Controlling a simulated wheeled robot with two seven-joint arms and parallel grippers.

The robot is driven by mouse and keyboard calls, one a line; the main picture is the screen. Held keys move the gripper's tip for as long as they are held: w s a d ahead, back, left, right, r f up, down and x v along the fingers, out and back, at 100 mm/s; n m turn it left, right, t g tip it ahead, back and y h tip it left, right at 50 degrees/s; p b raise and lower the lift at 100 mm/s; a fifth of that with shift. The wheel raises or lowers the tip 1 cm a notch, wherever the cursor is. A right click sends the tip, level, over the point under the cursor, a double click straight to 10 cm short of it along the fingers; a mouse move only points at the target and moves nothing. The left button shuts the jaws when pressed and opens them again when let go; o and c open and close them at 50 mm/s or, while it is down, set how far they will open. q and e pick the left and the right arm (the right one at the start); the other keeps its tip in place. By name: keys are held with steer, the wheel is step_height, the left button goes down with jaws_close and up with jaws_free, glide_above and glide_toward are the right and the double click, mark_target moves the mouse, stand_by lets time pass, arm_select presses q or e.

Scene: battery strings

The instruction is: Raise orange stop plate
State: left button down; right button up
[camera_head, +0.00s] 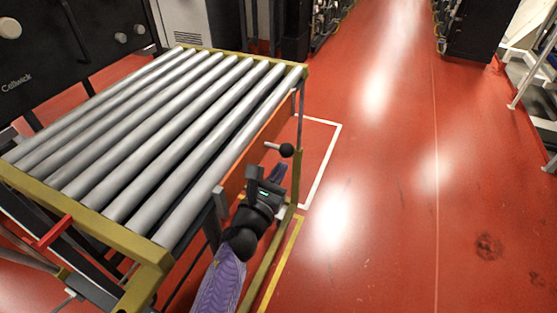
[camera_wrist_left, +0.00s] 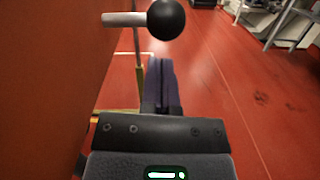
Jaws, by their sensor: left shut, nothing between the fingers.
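The orange stop plate (camera_head: 234,184) runs along the right side of the roller conveyor, its upper edge close beside the last roller. It fills the left of the left wrist view (camera_wrist_left: 45,70). A short silver lever with a black ball knob (camera_head: 287,150) sticks out to the right from the plate's side. The knob is large at the top of the left wrist view (camera_wrist_left: 166,18). My left gripper (camera_head: 280,170) is shut and empty, its purple fingers (camera_wrist_left: 160,75) together just below the knob, apparently apart from it. My right gripper is not in view.
The conveyor (camera_head: 140,130) has grey rollers in an olive-yellow frame. A yellow post (camera_head: 297,180) stands close to my left gripper. A red handle (camera_head: 55,231) sits at the near left. A dark Cellwick machine stands behind. The red floor (camera_head: 390,200) at right is free.

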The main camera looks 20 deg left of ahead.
mark_target(280, 148)
arm_select(q)
steer(key=shift+w+r, duration=0.1)
steer(key=shift+r, duration=0.35)
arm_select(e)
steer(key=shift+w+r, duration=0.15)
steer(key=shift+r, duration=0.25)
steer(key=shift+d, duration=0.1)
arm_select(q)
step_height(280, 148, up, 6)
steer(key=p, duration=0.5)
steer(key=shift+f, duration=0.2)
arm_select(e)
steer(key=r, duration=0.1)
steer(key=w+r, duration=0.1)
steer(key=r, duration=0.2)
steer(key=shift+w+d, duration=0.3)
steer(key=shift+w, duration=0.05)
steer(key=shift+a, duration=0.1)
